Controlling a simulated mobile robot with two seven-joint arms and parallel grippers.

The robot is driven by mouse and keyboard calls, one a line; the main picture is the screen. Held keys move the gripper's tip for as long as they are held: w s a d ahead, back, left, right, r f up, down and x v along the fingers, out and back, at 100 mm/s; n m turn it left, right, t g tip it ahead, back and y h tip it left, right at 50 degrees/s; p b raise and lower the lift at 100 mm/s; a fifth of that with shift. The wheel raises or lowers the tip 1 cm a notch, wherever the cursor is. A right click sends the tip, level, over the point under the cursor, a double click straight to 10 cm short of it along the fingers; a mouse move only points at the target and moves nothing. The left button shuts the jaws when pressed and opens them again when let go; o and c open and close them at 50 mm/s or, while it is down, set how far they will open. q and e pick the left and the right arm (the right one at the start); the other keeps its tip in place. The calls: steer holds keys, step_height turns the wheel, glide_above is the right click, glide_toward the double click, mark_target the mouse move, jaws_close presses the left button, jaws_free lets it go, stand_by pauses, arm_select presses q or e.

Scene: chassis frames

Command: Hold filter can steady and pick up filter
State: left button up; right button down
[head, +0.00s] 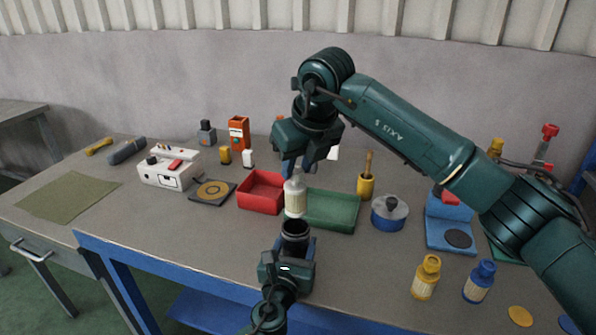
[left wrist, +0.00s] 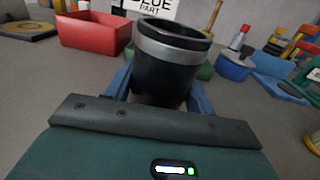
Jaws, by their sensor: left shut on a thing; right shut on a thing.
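The filter can (head: 295,232) is a dark, open-topped cylinder with a grey band below its rim. It stands upright between the blue fingers of my left gripper (head: 292,247), which is shut on it. The can fills the middle of the left wrist view (left wrist: 172,72), and its inside is mostly hidden there. The filter (head: 295,200) is a pale, ribbed upright cylinder. My right gripper (head: 297,172) is shut on its top from above. In the head view the filter appears just above and behind the can's mouth, outside it. The filter does not show in the left wrist view.
A red tray (head: 262,207) and a green tray (head: 345,212) lie behind the can. A blue lidded pot (head: 390,215), yellow bottle (head: 426,280) and blue bottle (head: 479,284) stand to the right. The bench front left of the can is clear.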

arm_select(q)
steer(key=o, duration=1.2)
steer(key=shift+c, duration=0.2)
